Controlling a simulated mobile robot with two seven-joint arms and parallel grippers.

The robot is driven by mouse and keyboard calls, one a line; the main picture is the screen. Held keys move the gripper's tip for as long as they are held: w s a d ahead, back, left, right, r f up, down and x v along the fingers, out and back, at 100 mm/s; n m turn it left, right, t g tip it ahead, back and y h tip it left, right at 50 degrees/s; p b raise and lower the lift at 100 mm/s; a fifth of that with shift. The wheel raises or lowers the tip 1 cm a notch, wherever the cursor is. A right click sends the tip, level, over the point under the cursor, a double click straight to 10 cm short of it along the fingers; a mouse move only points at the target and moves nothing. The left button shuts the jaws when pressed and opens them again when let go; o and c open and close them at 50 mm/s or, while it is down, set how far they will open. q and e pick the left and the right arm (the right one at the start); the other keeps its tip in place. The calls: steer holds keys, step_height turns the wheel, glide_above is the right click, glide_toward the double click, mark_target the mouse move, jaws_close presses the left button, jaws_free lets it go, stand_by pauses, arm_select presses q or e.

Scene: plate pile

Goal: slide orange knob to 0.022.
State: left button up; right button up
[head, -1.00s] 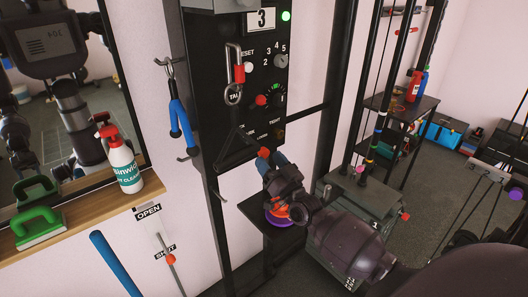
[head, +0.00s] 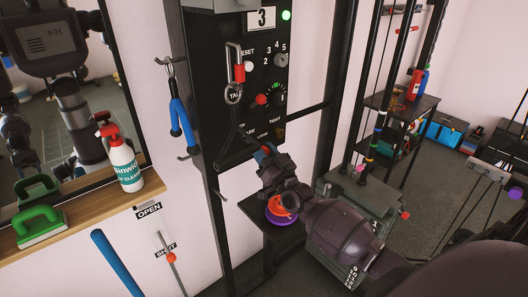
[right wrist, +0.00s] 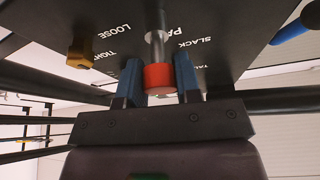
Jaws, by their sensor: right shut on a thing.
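An orange-red knob (right wrist: 158,79) on a grey stem shows in the right wrist view, under the lettered black panel (head: 245,55). My right gripper (right wrist: 158,88) has its two blue fingers shut on this knob, one on each side. In the head view my right gripper (head: 266,152) is at the lower edge of the panel and mostly hides the knob. My left gripper is not in view.
A brass-coloured knob (right wrist: 80,52) is beside the left finger. Purple and orange discs (head: 282,222) lie on a small black shelf under my right arm. A weight stack (head: 375,200) stands to the right.

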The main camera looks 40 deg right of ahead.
steer(key=shift+w+a+b, duration=0.1)
steer(key=shift+w+b, duration=0.2)
steer(key=shift+w, duration=1)
jaws_close()
steer(key=shift+r, duration=0.1)
steer(key=o, duration=1)
jaws_free()
steer(key=shift+s, duration=0.1)
steer(key=v, duration=1)
steer(key=shift+s+f+b, duration=0.25)
steer(key=shift+b, duration=0.1)
